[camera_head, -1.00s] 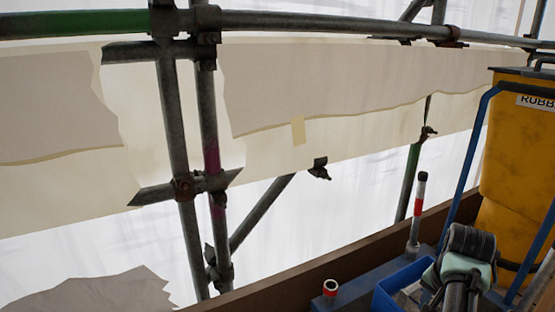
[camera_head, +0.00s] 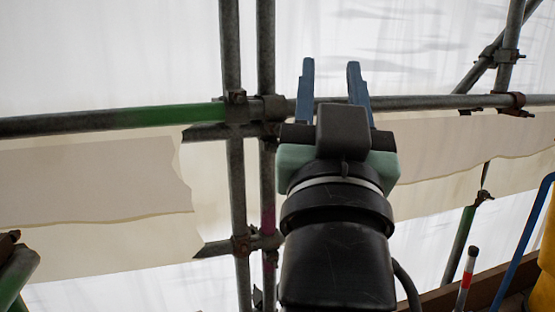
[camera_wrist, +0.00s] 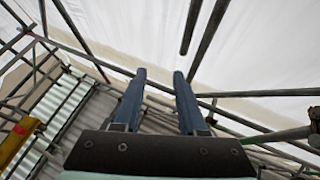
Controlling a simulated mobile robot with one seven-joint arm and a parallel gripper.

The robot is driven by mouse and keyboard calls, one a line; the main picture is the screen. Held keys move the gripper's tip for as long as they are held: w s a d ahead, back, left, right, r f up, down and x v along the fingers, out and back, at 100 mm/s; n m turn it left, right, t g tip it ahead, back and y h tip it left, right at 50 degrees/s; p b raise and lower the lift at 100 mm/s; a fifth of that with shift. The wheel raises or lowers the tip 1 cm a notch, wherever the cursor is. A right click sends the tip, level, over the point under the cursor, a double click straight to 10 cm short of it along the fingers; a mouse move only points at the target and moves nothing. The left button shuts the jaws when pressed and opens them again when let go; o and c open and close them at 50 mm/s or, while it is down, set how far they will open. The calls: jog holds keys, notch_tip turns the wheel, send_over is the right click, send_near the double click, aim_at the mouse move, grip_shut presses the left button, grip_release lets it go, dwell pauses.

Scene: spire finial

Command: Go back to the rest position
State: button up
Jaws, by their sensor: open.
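My gripper (camera_head: 332,85) is raised in the middle of the head view, its two blue fingers pointing up and spread apart. Nothing is between them. In the head view the fingertips overlap a horizontal scaffold tube (camera_head: 420,102) behind; I cannot tell how far apart they are. The wrist view also shows my gripper (camera_wrist: 159,76) open and empty, with pale sheeting (camera_wrist: 240,60) and scaffold tubes beyond the fingers.
Upright scaffold poles (camera_head: 238,190) stand left of my arm, joined by clamps. Torn cream sheeting (camera_head: 100,185) hangs behind them.

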jog(key=s+a+r+n+t+y+p, duration=0.1)
jog(key=s+a+r+t+y, duration=0.15)
jog(key=s+r, duration=0.2)
jog(key=s+a+r+n+t+y+p, duration=0.1)
jog(key=s+a+r, duration=0.25)
jog(key=s, duration=0.25)
notch_tip(320, 180, up, 37)
jog(key=w+p, duration=0.1)
jog(key=p, duration=3.6)
jog(key=shift+w+d+r, duration=0.15)
jog(key=shift+d, duration=0.2)
jog(key=shift+d+h, duration=0.1)
jog(key=shift+h, duration=0.15)
